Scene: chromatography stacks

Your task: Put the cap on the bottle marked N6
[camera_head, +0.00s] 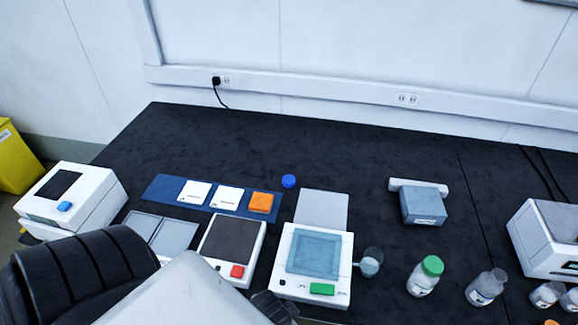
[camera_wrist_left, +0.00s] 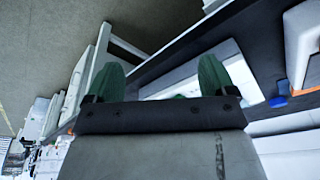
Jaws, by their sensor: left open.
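A blue cap (camera_head: 288,181) lies on the black bench, right of the blue mat. An uncapped clear bottle (camera_head: 487,287) stands at the right front. Left of it stands a bottle with a green cap (camera_head: 432,265). Smaller open bottles (camera_head: 547,294) stand at the right edge, partly cut off, with part of an orange cap (camera_head: 551,322) below them. The label marks are too small to read, so I cannot tell which bottle is N6. My left gripper (camera_wrist_left: 160,80) is open, its green fingers wide apart with no object held between them. My right gripper is not in view.
A blue mat (camera_head: 152,188) carries white and orange squares. White devices with a red button (camera_head: 237,271) and a green button (camera_head: 322,289) stand at the front, close to my left arm. A glass vessel (camera_head: 371,262) stands beside them. The back middle of the bench is clear.

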